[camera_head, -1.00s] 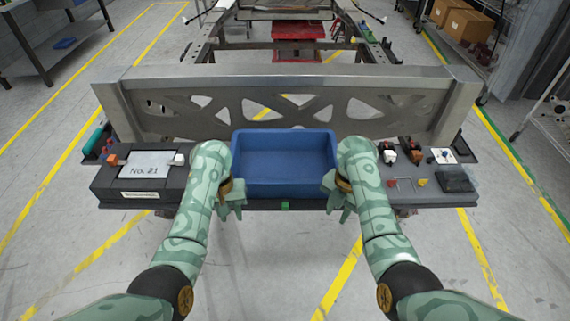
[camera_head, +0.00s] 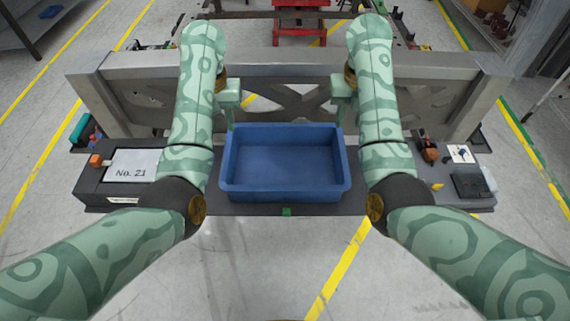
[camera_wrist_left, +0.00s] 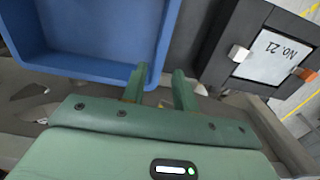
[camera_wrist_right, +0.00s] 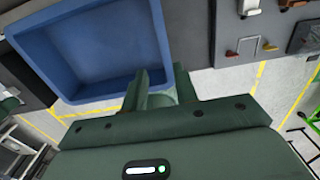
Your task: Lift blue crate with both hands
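The blue crate (camera_head: 285,195) sits upright and empty on the dark shelf (camera_head: 320,209). It also shows in the left wrist view (camera_wrist_left: 95,62) and the right wrist view (camera_wrist_right: 95,85). My left gripper (camera_head: 230,118) is at the crate's far left corner. In the left wrist view its fingers (camera_wrist_left: 160,78) are apart, one over the crate's side and one outside it. My right gripper (camera_head: 341,115) is at the far right corner. In the right wrist view its fingers (camera_wrist_right: 162,82) are apart, with the crate's side edge between them. Whether the fingers touch the crate is unclear.
A grey metal beam (camera_head: 270,70) with cut-outs stands just behind the crate. A box labelled No. 21 (camera_head: 135,170) is left of it. Small parts and a dark box (camera_head: 470,182) are on the right. The floor in front is clear.

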